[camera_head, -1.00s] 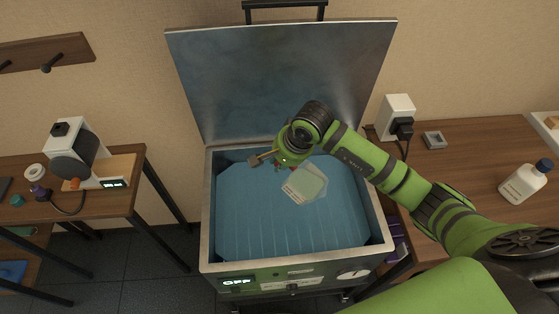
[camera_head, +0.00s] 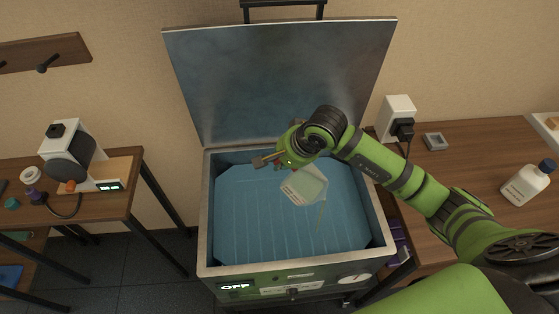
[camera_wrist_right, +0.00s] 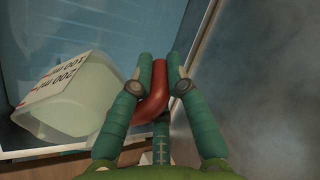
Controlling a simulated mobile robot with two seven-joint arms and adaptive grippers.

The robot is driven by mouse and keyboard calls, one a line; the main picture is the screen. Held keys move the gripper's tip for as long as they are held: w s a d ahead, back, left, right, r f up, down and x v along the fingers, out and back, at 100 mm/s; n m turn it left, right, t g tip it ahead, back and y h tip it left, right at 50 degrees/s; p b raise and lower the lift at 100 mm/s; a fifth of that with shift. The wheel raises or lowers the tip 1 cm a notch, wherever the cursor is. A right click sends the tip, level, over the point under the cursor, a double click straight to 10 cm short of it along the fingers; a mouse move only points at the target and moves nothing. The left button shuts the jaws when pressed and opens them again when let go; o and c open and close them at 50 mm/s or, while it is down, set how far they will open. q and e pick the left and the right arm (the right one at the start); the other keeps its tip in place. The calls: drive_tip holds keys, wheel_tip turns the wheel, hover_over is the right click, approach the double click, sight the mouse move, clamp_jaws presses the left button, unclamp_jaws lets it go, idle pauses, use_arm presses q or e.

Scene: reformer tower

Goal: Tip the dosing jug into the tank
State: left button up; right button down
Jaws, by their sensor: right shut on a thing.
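The dosing jug (camera_head: 306,187) is a clear, pale vessel with a marked white scale and a red handle. It is tilted over the open tank (camera_head: 204,215), which holds blue liquid. A thin yellowish streak hangs below the jug's lower edge in the head view. In the right wrist view the jug (camera_wrist_right: 75,100) lies to the left with its scale lettering turned over. My right gripper (camera_wrist_right: 160,68) is shut on the red handle; it also shows above the tank in the head view (camera_head: 288,166), fingers mostly hidden. My left gripper is out of view.
The tank's metal lid (camera_head: 285,80) stands open behind my right gripper. A white bottle (camera_head: 527,183) and a white socket box (camera_head: 397,112) are on the right table. A white and grey device (camera_head: 70,155) stands on the left table. The tank's front display (camera_head: 236,287) reads OFF.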

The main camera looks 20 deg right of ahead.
drive_tip(key=shift+s+d+r+b, duration=0.1)
drive_tip(key=shift+d+b, duration=0.05)
drive_tip(key=shift+b, duration=0.15)
drive_tip(key=shift+r+t, duration=0.3)
drive_tip(key=shift+s+d+r+t+y+b, duration=0.1)
drive_tip(key=shift+s+t+y+b, duration=0.15)
drive_tip(key=shift+b, duration=0.65)
drive_tip(key=shift+r+t+y+b, duration=0.25)
drive_tip(key=shift+r+t+b, duration=0.05)
drive_tip(key=shift+t+b, duration=0.1)
